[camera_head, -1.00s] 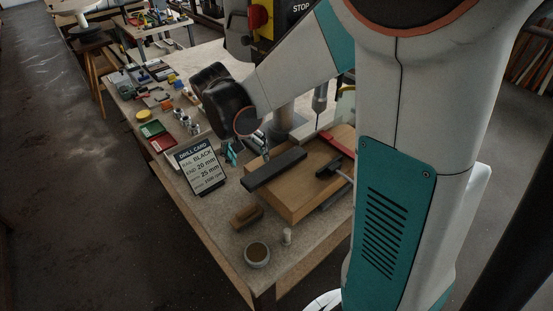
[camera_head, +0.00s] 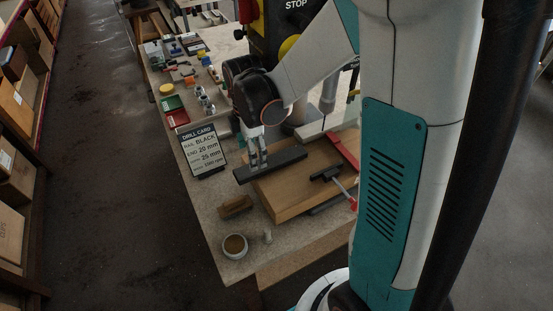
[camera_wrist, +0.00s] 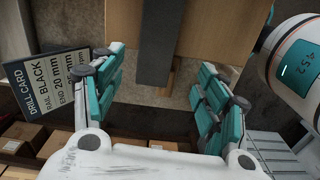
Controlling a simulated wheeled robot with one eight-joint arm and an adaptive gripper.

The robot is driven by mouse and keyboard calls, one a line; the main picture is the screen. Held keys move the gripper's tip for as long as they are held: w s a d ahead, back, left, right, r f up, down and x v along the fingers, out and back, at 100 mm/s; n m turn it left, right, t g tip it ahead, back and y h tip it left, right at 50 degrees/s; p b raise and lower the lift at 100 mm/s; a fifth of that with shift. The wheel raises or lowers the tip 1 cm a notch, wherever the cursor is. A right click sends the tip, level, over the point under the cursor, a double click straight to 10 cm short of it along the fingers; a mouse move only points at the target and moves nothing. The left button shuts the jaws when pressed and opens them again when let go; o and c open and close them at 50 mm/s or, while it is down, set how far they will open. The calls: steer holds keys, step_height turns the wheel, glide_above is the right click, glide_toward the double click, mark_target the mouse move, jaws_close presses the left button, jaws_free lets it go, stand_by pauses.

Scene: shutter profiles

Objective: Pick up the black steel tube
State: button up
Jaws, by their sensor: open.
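The black steel tube (camera_head: 275,164) is a long dark bar lying across the wooden block (camera_head: 287,206), its left end overhanging the block's edge. My gripper (camera_head: 258,160) is over the tube's left part, pointing down. In the wrist view, the open fingers (camera_wrist: 160,75) stand apart on either side of the dark tube (camera_wrist: 157,45), with visible gaps. Whether the fingertips are down level with the tube cannot be told.
A drill card (camera_head: 202,149) reading "RAIL BLACK" stands left of the gripper. A hammer-like tool (camera_head: 328,173) and a red bar (camera_head: 344,150) lie right of the tube. A brown wooden piece (camera_head: 235,207), a cup (camera_head: 235,246) and a small pale peg (camera_head: 268,237) are in front.

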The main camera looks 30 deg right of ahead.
mark_target(271, 163)
steer(key=shift+f+n, duration=0.3)
steer(key=shift+n, duration=0.1)
steer(key=f, duration=0.2)
steer(key=f+b, duration=0.1)
steer(key=f, duration=0.4)
steer(key=shift+w+b, duration=0.35)
steer(key=shift+b, duration=0.05)
steer(key=c, duration=1.6)
